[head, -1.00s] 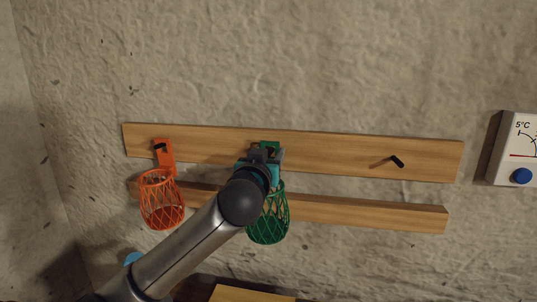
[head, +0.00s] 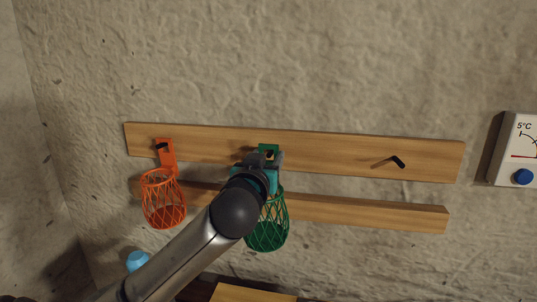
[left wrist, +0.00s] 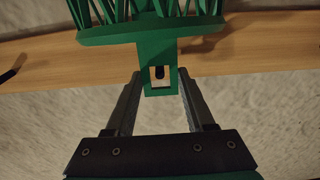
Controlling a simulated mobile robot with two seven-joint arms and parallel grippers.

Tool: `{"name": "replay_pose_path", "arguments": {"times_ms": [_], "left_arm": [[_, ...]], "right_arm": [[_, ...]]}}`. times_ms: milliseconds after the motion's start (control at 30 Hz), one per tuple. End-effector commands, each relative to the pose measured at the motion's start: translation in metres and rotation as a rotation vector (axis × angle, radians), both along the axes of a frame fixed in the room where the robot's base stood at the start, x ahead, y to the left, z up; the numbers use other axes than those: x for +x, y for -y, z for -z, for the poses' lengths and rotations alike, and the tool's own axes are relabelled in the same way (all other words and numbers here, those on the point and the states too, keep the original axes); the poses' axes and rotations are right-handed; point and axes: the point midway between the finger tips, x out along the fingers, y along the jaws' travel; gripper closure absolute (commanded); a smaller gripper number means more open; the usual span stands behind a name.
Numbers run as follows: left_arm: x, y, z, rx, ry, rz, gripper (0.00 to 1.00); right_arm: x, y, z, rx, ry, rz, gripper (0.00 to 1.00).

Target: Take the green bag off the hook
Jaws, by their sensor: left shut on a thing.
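The green bag (head: 267,235) is an open net basket with a flat strap, hanging in front of the wooden board. My left gripper (head: 268,165) is shut on its strap, just below the strap's top loop. In the left wrist view, the strap (left wrist: 158,50) runs between the fingers of my gripper (left wrist: 158,98), with the bag's rim and net above it in the picture. The dark hook tip (left wrist: 159,72) shows within the strap's opening; I cannot tell whether the strap still rests on it. My wrist hides part of the bag. My right gripper is not in view.
An orange net bag (head: 164,205) hangs on a hook at the left. A bare dark hook (head: 397,161) sticks out at the right of the upper board (head: 330,153). A lower wooden rail (head: 370,212) runs beneath. A dial box (head: 518,150) is at the right edge.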

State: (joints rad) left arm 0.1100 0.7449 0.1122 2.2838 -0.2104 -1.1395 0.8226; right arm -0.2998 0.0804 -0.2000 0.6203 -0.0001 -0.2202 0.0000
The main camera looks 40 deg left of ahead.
Motion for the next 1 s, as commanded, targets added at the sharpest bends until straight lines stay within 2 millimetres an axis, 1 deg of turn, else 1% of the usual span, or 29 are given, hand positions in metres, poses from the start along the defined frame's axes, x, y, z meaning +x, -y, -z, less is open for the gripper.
{"name": "replay_pose_path", "arguments": {"times_ms": [600,1000], "left_arm": [[-0.032,0.017,-0.001,0.0,0.001,0.0,1.0],[-0.034,0.018,-0.001,0.001,0.002,-0.001,1.0]], "right_arm": [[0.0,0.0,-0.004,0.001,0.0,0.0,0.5],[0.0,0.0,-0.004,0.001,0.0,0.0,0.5]]}}
